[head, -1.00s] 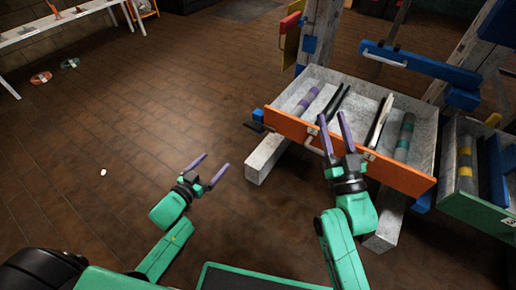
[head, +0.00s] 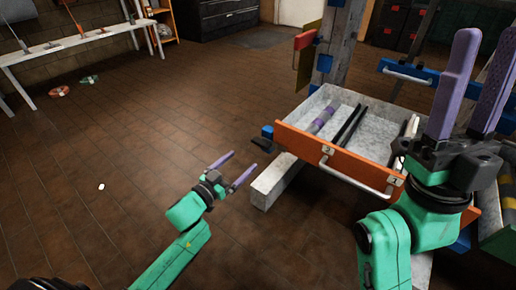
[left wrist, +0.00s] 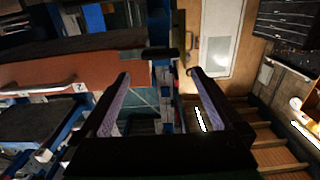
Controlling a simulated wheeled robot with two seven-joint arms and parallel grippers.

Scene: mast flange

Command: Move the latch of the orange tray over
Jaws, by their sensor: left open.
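The orange tray (head: 300,143) is a grey drawer with an orange front and a white bar handle, at the right of the head view. At its left end is a small black piece (head: 262,145) below a blue block (head: 267,131), which looks like the latch. In the left wrist view a black piece (left wrist: 160,53) shows by the end of the orange front (left wrist: 115,73). My left gripper (head: 243,165) is open and empty, left of and nearer than that piece, apart from it. My right gripper (head: 486,38) is raised at the right with its fingers apart, hiding the tray's right end.
A pale beam (head: 274,184) sticks out under the tray, close to my left gripper. A blue bar with a handle (head: 405,75) is behind the tray. A green-fronted tray is mostly hidden at far right.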

